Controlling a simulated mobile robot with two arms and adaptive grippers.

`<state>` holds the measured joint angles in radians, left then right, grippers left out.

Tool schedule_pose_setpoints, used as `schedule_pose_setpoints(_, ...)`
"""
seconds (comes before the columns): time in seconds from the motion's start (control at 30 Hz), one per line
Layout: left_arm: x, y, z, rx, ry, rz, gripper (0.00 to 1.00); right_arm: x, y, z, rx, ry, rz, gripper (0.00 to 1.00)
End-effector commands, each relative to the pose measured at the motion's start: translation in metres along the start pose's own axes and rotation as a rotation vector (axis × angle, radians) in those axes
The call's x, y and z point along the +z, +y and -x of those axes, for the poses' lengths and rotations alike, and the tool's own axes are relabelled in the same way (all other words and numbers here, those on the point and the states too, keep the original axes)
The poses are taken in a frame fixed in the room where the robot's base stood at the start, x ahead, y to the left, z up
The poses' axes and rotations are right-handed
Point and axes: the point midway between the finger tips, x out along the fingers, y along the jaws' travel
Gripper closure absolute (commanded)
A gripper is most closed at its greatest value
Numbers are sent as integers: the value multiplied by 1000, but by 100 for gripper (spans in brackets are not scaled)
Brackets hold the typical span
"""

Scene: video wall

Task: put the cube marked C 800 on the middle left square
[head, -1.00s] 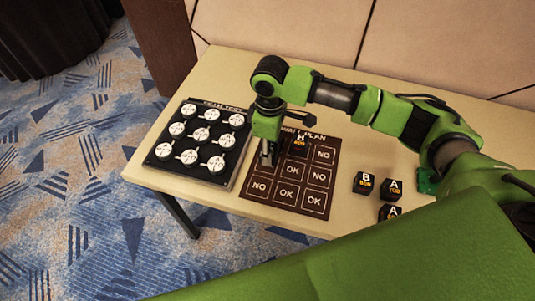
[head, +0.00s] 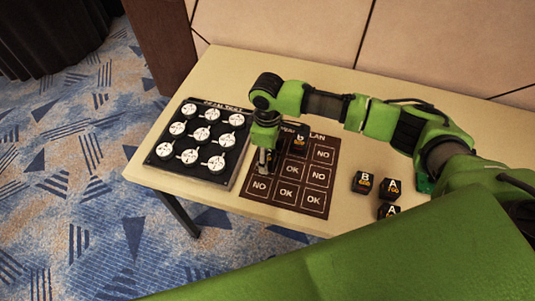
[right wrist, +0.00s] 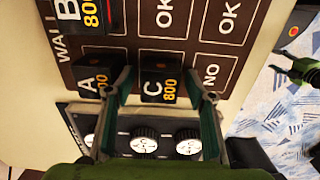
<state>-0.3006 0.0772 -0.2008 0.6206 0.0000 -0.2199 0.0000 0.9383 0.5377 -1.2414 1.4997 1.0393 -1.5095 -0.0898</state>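The cube marked C 800 (right wrist: 160,86) is black with white and orange print. It sits on the middle left square of the brown wall plan board (head: 318,208). My right gripper (right wrist: 160,78) is lowered around it, one finger on each side, with small gaps between fingers and cube, so it looks open. In the head view my right gripper (head: 265,163) hides most of the cube. A green and black part of mine, apparently my left gripper (right wrist: 300,72), shows at the right edge of the right wrist view; its finger state is unclear.
A cube marked A 800 (right wrist: 96,78) sits on the top left square, close beside a finger. A B 800 cube (head: 299,142) is top middle. Several loose cubes (head: 363,182) lie right of the board. A black panel with round white dials (head: 199,137) stands left.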

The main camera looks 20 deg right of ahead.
Motion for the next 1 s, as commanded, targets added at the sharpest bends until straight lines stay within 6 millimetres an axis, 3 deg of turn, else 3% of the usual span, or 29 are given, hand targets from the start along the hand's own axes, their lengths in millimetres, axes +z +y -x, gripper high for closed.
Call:
schedule_pose_setpoints(0.37, 0, -2, -1, -2, 1, -2, 51, 0, 0, 7, 1, 2, 0, 51)
schedule_pose_setpoints(0.8, 0, -3, -8, -3, 0, -1, 51, -1, 1, 93, 2, 3, 0, 51)
schedule_pose_setpoints(1.0, 0, -3, -10, -3, 0, -1, 51, 0, 0, 118, 0, 1, -1, 51)
